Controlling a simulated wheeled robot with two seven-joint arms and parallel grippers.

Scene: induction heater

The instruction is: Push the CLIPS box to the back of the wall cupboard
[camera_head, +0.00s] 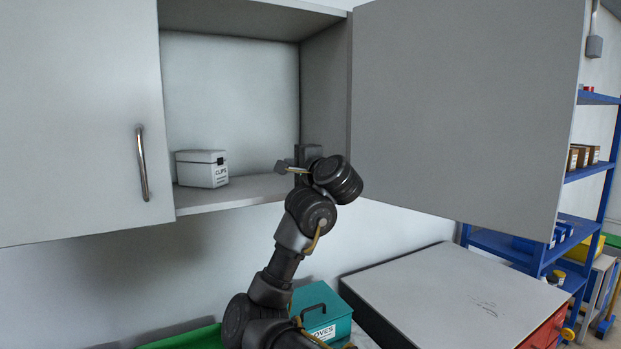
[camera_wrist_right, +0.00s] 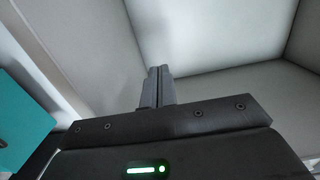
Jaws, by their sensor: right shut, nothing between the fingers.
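The CLIPS box (camera_head: 202,169) is a small white box with a lid and a dark latch. It stands upright on the shelf of the wall cupboard (camera_head: 240,191), at the left of the open bay. My right gripper (camera_head: 281,167) is at the right side of the bay, at shelf height, to the right of the box and apart from it. Its fingers (camera_wrist_right: 158,86) are closed together with nothing between them in the right wrist view, against the pale inside of the cupboard. The box does not show in the wrist view. My left gripper is not in view.
The cupboard's right door (camera_head: 455,110) stands wide open; the left door (camera_head: 80,120) covers the bay's left side. Below are a teal GLOVES box (camera_head: 322,314) and a grey-topped cabinet (camera_head: 455,292). Blue shelving (camera_head: 585,172) stands far right. The shelf between gripper and box is clear.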

